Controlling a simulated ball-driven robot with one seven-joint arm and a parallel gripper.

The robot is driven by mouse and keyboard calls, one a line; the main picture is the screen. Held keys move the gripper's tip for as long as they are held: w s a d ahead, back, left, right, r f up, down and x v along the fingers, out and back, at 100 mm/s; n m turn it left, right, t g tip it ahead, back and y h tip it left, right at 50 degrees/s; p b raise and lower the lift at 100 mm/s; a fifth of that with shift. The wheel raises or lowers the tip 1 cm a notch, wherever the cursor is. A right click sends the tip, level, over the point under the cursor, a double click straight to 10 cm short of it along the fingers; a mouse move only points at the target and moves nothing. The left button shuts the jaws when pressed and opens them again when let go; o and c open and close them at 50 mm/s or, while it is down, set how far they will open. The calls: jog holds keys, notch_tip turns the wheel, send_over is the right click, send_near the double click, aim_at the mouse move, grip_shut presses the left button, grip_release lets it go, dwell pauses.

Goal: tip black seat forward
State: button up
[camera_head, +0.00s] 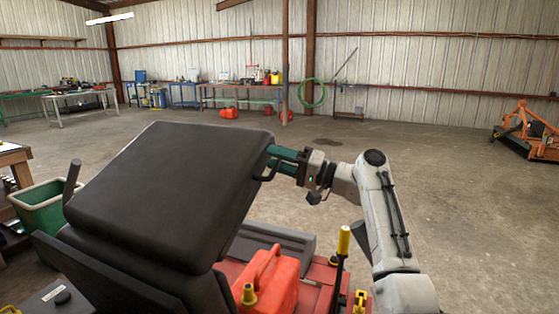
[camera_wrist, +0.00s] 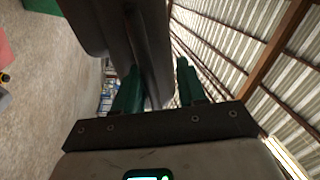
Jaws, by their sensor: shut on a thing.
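The black seat (camera_head: 165,185) fills the left middle of the head view, on a red machine (camera_head: 318,280). Its broad padded panel slopes, with the far edge raised; a second dark panel lies below it at the lower left. My gripper (camera_head: 272,160) reaches in from the right and its green fingers are shut on the seat's right edge, near a dark loop. In the wrist view, the dark seat edge (camera_wrist: 150,45) stands between the two green fingers of my gripper (camera_wrist: 160,85). The exact contact is partly hidden in the head view.
A red can (camera_head: 272,282) and a yellow-topped lever (camera_head: 344,240) stand close below my arm. A green bin (camera_head: 42,212) is at the left. An orange implement (camera_head: 530,135) stands at the far right.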

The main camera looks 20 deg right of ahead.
jog(key=v, duration=0.7)
jog(key=shift+d+b, duration=0.25)
jog(key=shift+b, duration=0.2)
jog(key=shift+s, duration=0.15)
